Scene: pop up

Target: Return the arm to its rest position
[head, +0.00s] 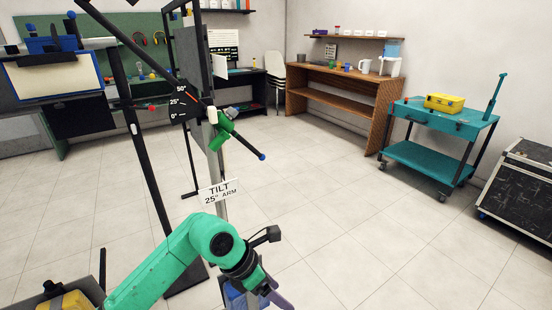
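My green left arm comes in from the bottom left. Its gripper (274,296) points down and right near the bottom edge, and the fingertips are too small and overlapped to tell open from shut. A black bar (235,139) with a blue end slants down to the right across a stand. A dial (183,101) marked 0, 25 and 50 degrees sits by its pivot. A green clamp-like part (220,131) is at the bar. My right gripper is not in view.
A blue object (236,296) is partly hidden beside the gripper. The stand's dark posts rise close in front. A teal cart (435,117) with a yellow box (444,103), a black case (519,180) and a wooden bench (335,80) stand farther right. The tiled floor between is clear.

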